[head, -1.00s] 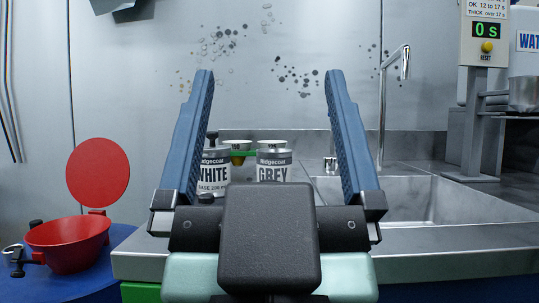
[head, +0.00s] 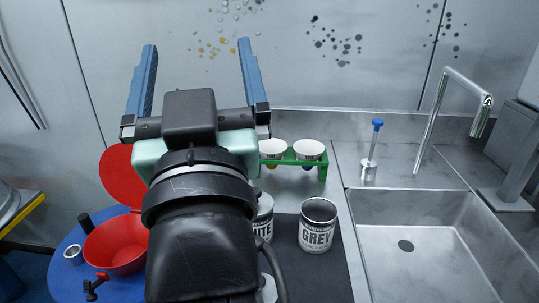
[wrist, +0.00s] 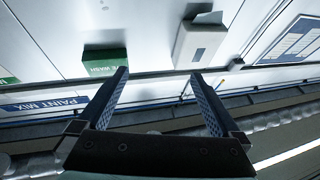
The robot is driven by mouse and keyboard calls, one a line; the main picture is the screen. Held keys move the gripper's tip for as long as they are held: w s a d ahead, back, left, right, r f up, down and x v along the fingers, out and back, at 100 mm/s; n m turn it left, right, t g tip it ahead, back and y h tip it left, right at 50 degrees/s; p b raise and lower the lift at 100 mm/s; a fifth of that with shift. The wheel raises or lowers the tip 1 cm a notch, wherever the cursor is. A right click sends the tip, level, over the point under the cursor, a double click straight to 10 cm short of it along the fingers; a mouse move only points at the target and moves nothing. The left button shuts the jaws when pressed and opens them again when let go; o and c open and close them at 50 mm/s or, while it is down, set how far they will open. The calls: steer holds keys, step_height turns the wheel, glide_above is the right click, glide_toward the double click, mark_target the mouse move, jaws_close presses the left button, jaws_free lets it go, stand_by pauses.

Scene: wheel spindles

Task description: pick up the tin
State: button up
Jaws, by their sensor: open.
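A grey-labelled tin (head: 317,229) marked GREY stands upright, open at the top, on a dark mat beside the sink. A second tin (head: 264,222), its label partly reading WHITE, stands just left of it, half hidden behind my arm. My gripper (head: 197,45) is open and empty, its two blue fingers raised against the back wall, up and left of both tins in the head view. In the wrist view my gripper (wrist: 159,73) has nothing between its fingers, and neither tin shows there.
A green rack (head: 322,172) with two white cups stands behind the tins. A blue-topped pump (head: 370,150) and a tall tap (head: 439,120) stand by the sink (head: 430,245). A red bowl (head: 117,246) sits on a blue round table at left.

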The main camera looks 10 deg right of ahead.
steer(key=w+r+n+g+p, duration=0.2)
steer(key=w+g+p, duration=0.25)
steer(key=p, duration=0.55)
steer(key=n+g+h+p, duration=0.9)
steer(key=n+p, duration=0.2)
steer(key=n, duration=1.4)
glide_toward(312, 238)
steer(key=shift+s+d, duration=0.1)
steer(key=shift+d, duration=0.05)
steer(key=shift+d+f+t, duration=0.2)
steer(key=shift+t, duration=0.05)
steer(key=x, duration=0.7)
steer(key=shift+a+b, duration=0.15)
steer(key=shift+b, duration=0.2)
steer(key=shift+w+x, duration=0.25)
steer(key=shift+x, duration=2.55)
steer(key=shift+a+r, duration=0.2)
steer(key=c, duration=1.4)
step_height(312, 238, up, 10)
steer(key=shift+p, duration=0.95)
